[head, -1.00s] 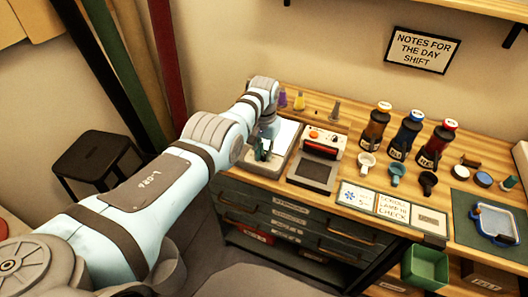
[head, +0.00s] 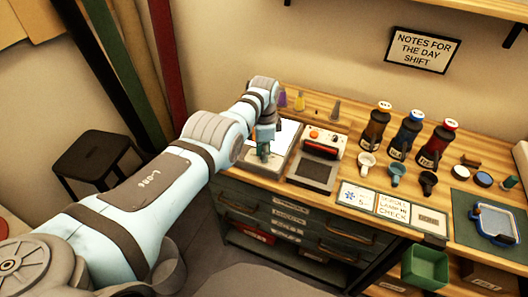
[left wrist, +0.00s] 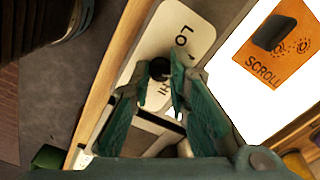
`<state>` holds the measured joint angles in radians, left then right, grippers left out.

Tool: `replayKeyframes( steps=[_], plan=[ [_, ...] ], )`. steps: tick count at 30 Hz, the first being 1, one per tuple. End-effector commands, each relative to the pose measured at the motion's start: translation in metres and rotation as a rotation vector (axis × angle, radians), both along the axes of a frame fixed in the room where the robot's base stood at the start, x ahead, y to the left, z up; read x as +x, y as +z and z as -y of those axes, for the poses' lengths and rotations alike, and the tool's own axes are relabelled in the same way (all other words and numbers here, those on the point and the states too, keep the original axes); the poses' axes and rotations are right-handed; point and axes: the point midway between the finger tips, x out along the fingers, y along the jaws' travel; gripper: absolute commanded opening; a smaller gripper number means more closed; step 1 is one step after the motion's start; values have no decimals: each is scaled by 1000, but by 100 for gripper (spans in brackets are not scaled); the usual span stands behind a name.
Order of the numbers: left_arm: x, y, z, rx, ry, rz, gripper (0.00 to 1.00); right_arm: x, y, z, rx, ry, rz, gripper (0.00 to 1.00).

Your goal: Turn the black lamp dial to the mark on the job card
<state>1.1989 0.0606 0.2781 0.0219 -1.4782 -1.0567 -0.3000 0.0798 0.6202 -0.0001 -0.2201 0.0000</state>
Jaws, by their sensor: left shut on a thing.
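The black lamp dial (left wrist: 158,67) sits on a white plate (left wrist: 183,30) marked "Lo" and "HI" in the left wrist view. My left gripper (left wrist: 163,82) has its two green fingers shut on the dial, one on each side. The fingers hide part of the dial and plate; I cannot tell where its pointer stands. In the head view my left gripper (head: 263,155) is at the front of the lamp box (head: 247,166). The job card (head: 393,208) lies at the table's front edge; it reads "SCROLL LAMP", a small unclear word, and "CHECK". My right gripper is out of view.
An orange card (left wrist: 278,45) marked "SCROLL" lies on the bright lamp panel (left wrist: 228,75). A device with a red bar (head: 321,149) stands to the right. A snowflake card (head: 357,196) lies beside the job card. Bottles (head: 407,133) and small cups (head: 397,172) stand further right.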

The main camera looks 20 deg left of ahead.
Motion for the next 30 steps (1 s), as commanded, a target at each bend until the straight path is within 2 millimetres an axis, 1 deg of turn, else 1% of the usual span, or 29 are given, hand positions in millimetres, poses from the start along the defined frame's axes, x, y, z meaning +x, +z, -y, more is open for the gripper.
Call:
replayKeyframes(
  steps=[21, 30],
  plan=[
    [1, 0, 0, 0, -664, 2, 0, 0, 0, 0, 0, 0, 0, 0],
    [1, 0, 0, 0, -857, 2, 0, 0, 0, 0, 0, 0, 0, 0]
  ],
)
